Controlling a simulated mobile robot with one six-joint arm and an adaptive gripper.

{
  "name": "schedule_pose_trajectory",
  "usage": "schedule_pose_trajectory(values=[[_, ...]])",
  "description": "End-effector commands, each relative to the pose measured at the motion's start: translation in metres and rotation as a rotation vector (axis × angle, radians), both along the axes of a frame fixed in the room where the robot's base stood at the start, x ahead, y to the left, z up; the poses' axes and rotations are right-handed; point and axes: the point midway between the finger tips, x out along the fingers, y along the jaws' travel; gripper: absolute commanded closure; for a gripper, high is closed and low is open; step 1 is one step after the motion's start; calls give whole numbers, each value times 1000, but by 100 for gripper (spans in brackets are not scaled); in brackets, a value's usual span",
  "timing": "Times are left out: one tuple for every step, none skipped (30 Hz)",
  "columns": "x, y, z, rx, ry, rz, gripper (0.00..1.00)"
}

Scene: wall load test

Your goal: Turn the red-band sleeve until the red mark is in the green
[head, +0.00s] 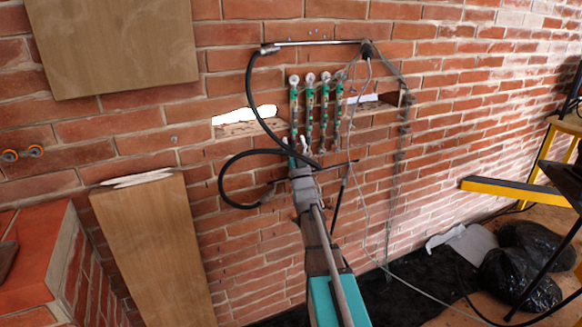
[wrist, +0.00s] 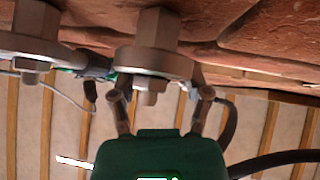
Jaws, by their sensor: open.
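Several slim green devices (head: 310,105) with round pale heads hang side by side on the brick wall in the head view. They are too small there to tell a red band, red mark or green zone. My gripper (wrist: 160,88) is open in the wrist view, its two fingers pointing up at a round metal flange (wrist: 155,62) with a hex piece on it. The fingers are on either side of a small bolt end (wrist: 150,86) under the flange; I cannot tell whether they touch. In the head view my gripper is at the lower ends of the devices, partly hidden by my arm.
A second flange (wrist: 30,45) stands close on the left in the wrist view. A black hose (head: 255,95) loops left of the devices, and thin cables (head: 368,150) hang on the right. Wooden boards (head: 150,250) and a yellow beam (head: 515,190) flank the area; black bags (head: 520,280) lie lower right.

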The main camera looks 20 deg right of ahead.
Motion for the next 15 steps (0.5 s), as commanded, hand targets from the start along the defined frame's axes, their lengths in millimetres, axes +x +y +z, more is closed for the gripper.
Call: schedule_pose_trajectory(values=[[0, 0, 0, 0, 0, 3, 38], [0, 0, 0, 0, -1, 6, 38], [0, 0, 0, 0, -1, 10, 38], [0, -1, 0, -1, -1, 13, 38], [0, -1, 0, 0, -2, 18, 38], [0, -1, 0, 0, -2, 27, 38], [0, -1, 0, -2, -2, 33, 38], [0, -1, 0, -1, -2, 40, 38], [0, -1, 0, -1, -3, 52, 38], [0, -1, 0, -2, -2, 61, 38], [0, -1, 0, -1, -3, 71, 38], [0, -1, 0, -1, -3, 86, 38], [0, -1, 0, -2, -2, 96, 38], [0, -1, 0, 0, -2, 109, 38], [0, -1, 0, -1, 0, 124, 38]])
